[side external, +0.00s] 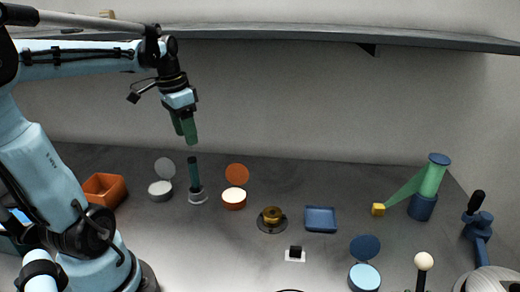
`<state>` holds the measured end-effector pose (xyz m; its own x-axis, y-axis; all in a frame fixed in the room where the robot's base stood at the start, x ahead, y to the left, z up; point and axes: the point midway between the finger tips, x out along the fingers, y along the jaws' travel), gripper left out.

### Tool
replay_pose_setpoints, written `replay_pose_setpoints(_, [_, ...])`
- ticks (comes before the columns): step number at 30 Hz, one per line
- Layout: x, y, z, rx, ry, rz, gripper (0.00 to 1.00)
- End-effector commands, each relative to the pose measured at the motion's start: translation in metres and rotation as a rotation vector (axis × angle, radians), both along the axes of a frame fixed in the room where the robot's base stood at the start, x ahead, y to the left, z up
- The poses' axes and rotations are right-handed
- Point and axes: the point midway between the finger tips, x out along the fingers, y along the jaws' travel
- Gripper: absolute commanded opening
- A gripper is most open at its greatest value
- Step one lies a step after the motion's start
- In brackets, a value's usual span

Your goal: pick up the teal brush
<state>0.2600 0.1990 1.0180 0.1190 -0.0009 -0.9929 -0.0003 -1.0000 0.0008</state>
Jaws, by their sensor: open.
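A dark teal upright stick, which looks like the teal brush (194,172), stands in a small pale grey round holder (198,197) on the dark grey table. Its lower end is hidden inside the holder. My gripper (184,140) points down with its green fingers open and empty. In this view the fingertips are just above the top of the brush, with a small gap between them. I cannot tell from this one view whether they are lined up in depth.
An orange bin (105,189), an open grey round case (161,189) and an open orange round case (234,199) stand near the holder. A brass knob (271,215) and blue tray (320,219) are farther right. A long shelf (300,34) runs above along the wall.

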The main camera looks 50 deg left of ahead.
Motion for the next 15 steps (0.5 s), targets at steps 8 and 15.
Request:
replay_pose_setpoints(8, [0.005, -0.001, -0.037, 0.000, -0.001, -0.001, 0.56])
replay_pose_setpoints(15, [0.007, -0.001, -0.061, 0.001, -0.001, 0.000, 0.56])
